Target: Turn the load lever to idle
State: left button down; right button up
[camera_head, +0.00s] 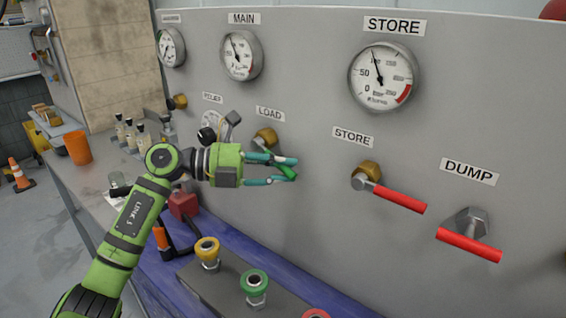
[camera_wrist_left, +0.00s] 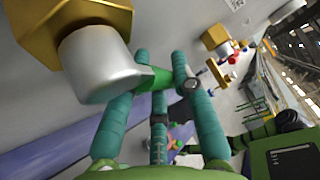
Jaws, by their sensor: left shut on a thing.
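The load lever is the green handle (camera_head: 288,173) under the LOAD label (camera_head: 270,114). It comes from the brass valve (camera_head: 266,137) on the grey panel and slants down to the right. My left gripper (camera_head: 280,169) is shut on this handle, its teal fingers around it. In the left wrist view the green handle (camera_wrist_left: 151,77) passes between the fingers, beside a silver hub and the brass valve body (camera_wrist_left: 65,22). Part of the handle is hidden by the fingers. No idle mark is readable. My right gripper is not in view.
To the right, the red STORE lever (camera_head: 400,199) and red DUMP lever (camera_head: 469,245) stick out from the panel. Gauges line the panel above. A small dial (camera_head: 209,134) sits left of the load valve. Below are yellow (camera_head: 208,252) and green (camera_head: 254,284) couplings on a block.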

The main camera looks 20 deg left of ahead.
pick_arm(q)
jog(key=w+a+f+m+t+y, duration=0.1)
jog(key=a+f+m+y, duration=0.3)
jog(key=y, duration=0.6)
jog(key=shift+w+a+f+m+y, duration=0.15)
jog(key=shift+w+a+m+y, duration=0.4)
jog(key=shift+a+m, duration=0.75)
jog(key=shift+w, duration=0.1)
jog(key=c, duration=1.3)
grip_release()
jog(key=v, duration=1.2)
jog(key=shift+a, duration=0.2)
jog(key=shift+w, duration=0.1)
